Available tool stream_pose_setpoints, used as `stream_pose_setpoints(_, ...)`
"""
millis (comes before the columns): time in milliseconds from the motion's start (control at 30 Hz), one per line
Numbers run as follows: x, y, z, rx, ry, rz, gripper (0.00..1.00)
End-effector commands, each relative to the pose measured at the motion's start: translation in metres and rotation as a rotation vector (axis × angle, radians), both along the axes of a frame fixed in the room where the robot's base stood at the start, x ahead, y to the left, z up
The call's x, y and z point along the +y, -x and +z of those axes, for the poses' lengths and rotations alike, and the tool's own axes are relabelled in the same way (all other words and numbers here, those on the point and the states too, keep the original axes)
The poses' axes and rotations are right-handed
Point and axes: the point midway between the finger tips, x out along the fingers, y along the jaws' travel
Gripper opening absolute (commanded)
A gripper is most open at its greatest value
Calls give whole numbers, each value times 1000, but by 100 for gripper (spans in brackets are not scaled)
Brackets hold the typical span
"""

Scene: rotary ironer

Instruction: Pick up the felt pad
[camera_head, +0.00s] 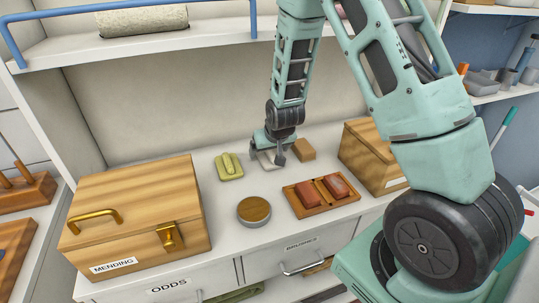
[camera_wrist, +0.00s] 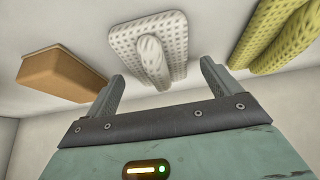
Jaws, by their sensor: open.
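A pale grey, dimpled pad with a rounded grip along its top, which looks like the felt pad, lies on the worktop (camera_head: 226,258). The pad (camera_wrist: 125,38) is ahead of my open, empty gripper (camera_wrist: 160,88) in the wrist view, with its grip between the line of the two fingers. In the head view my gripper (camera_head: 272,158) is low over the pad (camera_head: 266,160) and partly hides it. I cannot tell whether the fingers touch it. A similar yellow-green pad (camera_head: 229,167) lies to its left; it also shows in the wrist view (camera_wrist: 278,38).
A tan block (camera_head: 304,149) sits close to the right of my gripper. A round tin (camera_head: 254,210) and a wooden tray (camera_head: 311,209) with two reddish blocks are nearer the front. Wooden boxes (camera_head: 135,200) stand at left and right (camera_head: 370,155). A shelf (camera_head: 110,50) hangs above.

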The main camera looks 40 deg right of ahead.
Motion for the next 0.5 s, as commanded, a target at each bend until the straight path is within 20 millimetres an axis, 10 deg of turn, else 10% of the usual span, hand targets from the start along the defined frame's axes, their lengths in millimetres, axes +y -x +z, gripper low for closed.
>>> stream_pose_setpoints(267,0,-2,-3,0,0,0,89)
stream_pose_setpoints(433,0,-1,-3,0,0,0,45)
stream_pose_setpoints(500,0,-1,-3,0,0,0,41)
